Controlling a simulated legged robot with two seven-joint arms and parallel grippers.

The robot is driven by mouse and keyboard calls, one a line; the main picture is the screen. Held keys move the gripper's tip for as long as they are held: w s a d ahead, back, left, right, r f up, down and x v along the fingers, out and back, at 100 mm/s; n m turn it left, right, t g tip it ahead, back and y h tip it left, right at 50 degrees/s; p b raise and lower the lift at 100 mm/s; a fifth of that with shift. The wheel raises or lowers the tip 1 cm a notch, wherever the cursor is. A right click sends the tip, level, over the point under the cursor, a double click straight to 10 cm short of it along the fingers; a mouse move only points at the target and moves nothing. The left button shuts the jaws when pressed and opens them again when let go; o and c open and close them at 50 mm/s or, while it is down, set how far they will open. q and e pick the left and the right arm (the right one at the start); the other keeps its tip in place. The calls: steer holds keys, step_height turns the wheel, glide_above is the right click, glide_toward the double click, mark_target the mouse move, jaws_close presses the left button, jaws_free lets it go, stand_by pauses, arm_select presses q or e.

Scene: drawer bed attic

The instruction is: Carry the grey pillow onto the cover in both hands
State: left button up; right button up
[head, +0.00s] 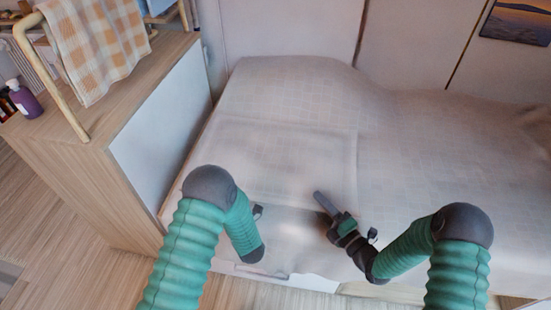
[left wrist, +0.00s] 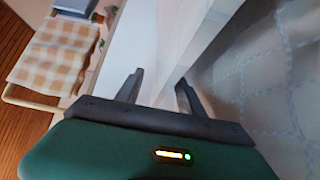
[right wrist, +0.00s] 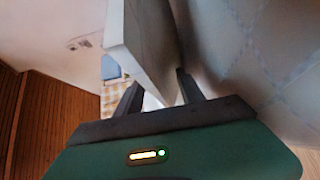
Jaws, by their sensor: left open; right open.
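The pale patterned cover (head: 420,140) lies over the bed, with a raised hump at the back. A smooth grey patch (head: 292,238) at the bed's front edge lies between my two grippers; I cannot tell whether it is the grey pillow or part of the cover. No other separate pillow stands out. My right gripper (head: 322,200) points up and left over the front of the bed. Its open fingers show in the right wrist view (right wrist: 158,84). My left gripper is mostly hidden behind its arm in the head view; its open fingers show in the left wrist view (left wrist: 158,84).
A wooden cabinet (head: 75,165) with a rail, a checked towel (head: 100,45) and a purple bottle (head: 24,102) stands left of the bed. A wall is behind the bed. A pale slab (right wrist: 138,45) runs close ahead of the right fingers. Wooden floor is free at lower left.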

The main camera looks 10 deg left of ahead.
arm_select(q)
jaws_close()
arm_select(e)
jaws_close()
stand_by(1.0)
